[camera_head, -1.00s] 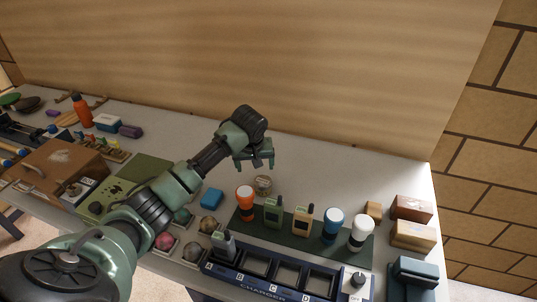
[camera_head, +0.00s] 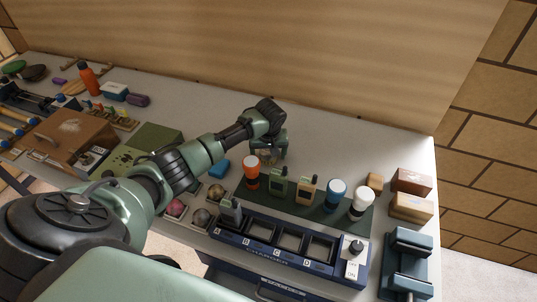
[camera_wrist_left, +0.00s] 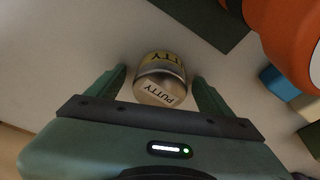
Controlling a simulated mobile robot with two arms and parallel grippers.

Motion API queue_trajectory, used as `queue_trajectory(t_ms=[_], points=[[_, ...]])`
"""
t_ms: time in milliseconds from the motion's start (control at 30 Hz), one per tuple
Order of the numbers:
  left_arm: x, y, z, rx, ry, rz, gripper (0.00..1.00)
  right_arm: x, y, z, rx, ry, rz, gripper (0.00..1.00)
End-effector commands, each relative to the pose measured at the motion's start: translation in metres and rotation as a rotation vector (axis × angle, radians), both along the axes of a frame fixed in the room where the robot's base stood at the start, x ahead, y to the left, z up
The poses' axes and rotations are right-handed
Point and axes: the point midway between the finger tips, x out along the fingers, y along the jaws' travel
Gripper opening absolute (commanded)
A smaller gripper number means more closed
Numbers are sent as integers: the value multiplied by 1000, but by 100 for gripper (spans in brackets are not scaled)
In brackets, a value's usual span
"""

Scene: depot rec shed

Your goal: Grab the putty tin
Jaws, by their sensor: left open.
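The putty tin (camera_wrist_left: 162,75) is a small round tin with a yellow band and a pale lid, both lettered PUTTY, in the left wrist view. My left gripper (camera_wrist_left: 158,90) is open, with one finger on each side of the tin and small gaps showing. In the head view the left gripper (camera_head: 268,153) is low over the table behind the orange-topped torch, and the tin is mostly hidden by it. My right gripper is not in view.
An orange torch (camera_head: 252,170) stands close in front of the gripper, with two radios (camera_head: 279,182) and more torches to its right. A blue block (camera_head: 219,169) lies to the left. A charger (camera_head: 290,241) is in front. The table behind is clear.

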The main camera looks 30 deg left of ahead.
Motion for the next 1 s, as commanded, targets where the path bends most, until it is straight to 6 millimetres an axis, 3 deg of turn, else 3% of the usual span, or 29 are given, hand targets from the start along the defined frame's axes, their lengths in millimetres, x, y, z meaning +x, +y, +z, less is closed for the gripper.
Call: queue_trajectory(t_ms=[67,300,333,733,867,1000], points=[[0,0,0,0,0,0,81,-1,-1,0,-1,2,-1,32],[0,0,0,0,0,0,14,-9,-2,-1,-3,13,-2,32],[0,0,1,1,-1,0,11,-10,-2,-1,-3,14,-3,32],[1,0,10,0,-2,1,11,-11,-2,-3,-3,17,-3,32],[1,0,30,0,-5,-1,11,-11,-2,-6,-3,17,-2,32],[2,0,66,0,-10,-1,11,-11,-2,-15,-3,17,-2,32]])
